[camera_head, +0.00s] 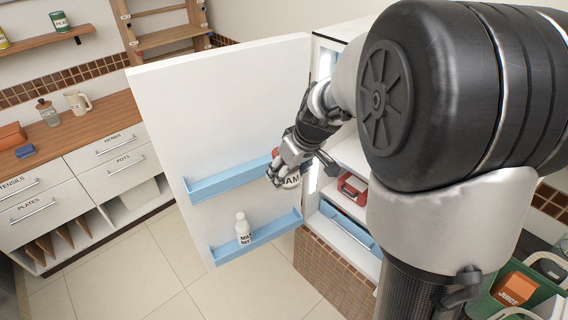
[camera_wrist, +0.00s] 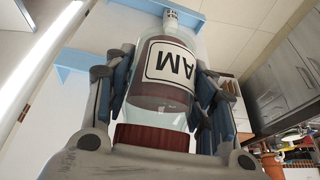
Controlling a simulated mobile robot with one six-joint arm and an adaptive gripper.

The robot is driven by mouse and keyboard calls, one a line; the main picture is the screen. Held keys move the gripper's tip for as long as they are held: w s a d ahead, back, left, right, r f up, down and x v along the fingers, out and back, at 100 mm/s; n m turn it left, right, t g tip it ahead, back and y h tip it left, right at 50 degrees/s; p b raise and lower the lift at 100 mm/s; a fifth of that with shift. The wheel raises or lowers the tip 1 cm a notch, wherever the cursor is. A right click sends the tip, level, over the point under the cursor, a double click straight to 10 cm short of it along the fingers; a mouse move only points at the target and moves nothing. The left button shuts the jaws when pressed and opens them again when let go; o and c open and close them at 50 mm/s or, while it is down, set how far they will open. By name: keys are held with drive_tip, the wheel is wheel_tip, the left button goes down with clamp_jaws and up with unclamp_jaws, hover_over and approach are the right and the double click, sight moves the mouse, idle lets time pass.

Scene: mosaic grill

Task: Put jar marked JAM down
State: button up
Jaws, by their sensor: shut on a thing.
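My gripper (camera_head: 281,172) is shut on the jar marked JAM (camera_head: 291,182), in front of the inner face of the open fridge door. In the wrist view the jar (camera_wrist: 165,85) sits between the two fingers. It is clear glass with dark contents, a white label and a dark red lid (camera_wrist: 151,138). The view is turned, so the lid shows at the bottom. In the head view the jar is near the right end of the upper blue door shelf (camera_head: 230,178); I cannot tell whether it touches the shelf. My fingers hide part of the jar.
The lower blue door shelf (camera_head: 257,238) holds a white bottle (camera_head: 243,229) near its middle. The open fridge door (camera_head: 225,90) stands left of my arm. Inside the fridge are a red container (camera_head: 352,188) and a blue tray (camera_head: 347,230). A wooden counter (camera_head: 75,122) is at the left.

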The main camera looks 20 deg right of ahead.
drive_tip(key=shift+s, duration=0.25)
drive_tip(key=shift+f, duration=0.1)
drive_tip(key=s+a+f+m+b, duration=0.1)
drive_tip(key=s+a+f+b, duration=0.2)
drive_tip(key=f, duration=0.7)
drive_tip(key=s+a+f+m+h+b, duration=0.1)
drive_tip(key=s+a+f+b, duration=0.2)
drive_tip(key=f, duration=0.7)
drive_tip(key=a+b, duration=0.2)
drive_tip(key=shift+s+m+b, duration=0.2)
drive_tip(key=shift+m+b, duration=0.15)
drive_tip(key=shift+m, duration=0.05)
